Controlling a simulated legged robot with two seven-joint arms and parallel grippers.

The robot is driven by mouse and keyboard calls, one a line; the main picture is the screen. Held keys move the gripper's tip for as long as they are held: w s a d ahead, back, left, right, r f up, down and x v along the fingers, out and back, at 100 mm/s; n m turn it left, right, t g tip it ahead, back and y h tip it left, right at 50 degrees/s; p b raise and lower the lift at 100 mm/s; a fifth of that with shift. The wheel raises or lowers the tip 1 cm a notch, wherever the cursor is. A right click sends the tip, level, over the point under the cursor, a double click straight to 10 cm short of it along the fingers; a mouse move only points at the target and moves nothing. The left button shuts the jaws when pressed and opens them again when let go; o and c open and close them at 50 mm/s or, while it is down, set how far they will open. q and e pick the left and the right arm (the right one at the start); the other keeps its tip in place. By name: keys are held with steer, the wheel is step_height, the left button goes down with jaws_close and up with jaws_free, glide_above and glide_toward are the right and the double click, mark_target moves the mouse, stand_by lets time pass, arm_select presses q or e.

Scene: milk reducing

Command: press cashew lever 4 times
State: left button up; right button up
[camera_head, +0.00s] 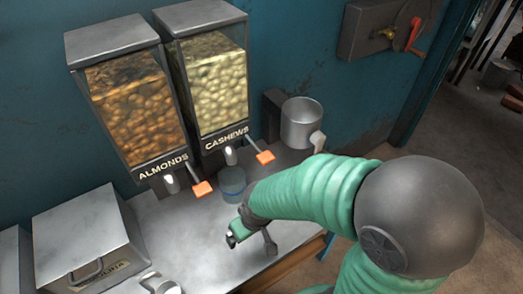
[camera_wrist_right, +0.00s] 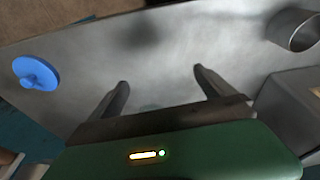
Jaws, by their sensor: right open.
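The cashew dispenser (camera_head: 215,80), labelled CASHEWS, stands against the wall, with its orange-tipped lever (camera_head: 265,157) sticking out at the lower front right. A translucent bluish cup (camera_head: 232,181) stands on the counter below its spout. My right gripper (camera_head: 251,240) is over the counter, in front of the cup and lever and apart from both. In the right wrist view its fingers (camera_wrist_right: 160,80) are spread with nothing between them. My left gripper is not in view.
The almond dispenser (camera_head: 135,100) stands to the left, with its own orange lever (camera_head: 202,189). A metal pot (camera_head: 301,122) is at the right. A metal box (camera_head: 85,240) is at the left. A blue lid-like disc (camera_wrist_right: 36,74) shows in the wrist view. The counter (camera_head: 195,235) is clear mid-front.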

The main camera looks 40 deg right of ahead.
jaws_close()
stand_by(0.4)
stand_by(0.6)
steer(key=shift+r, duration=0.1)
stand_by(0.4)
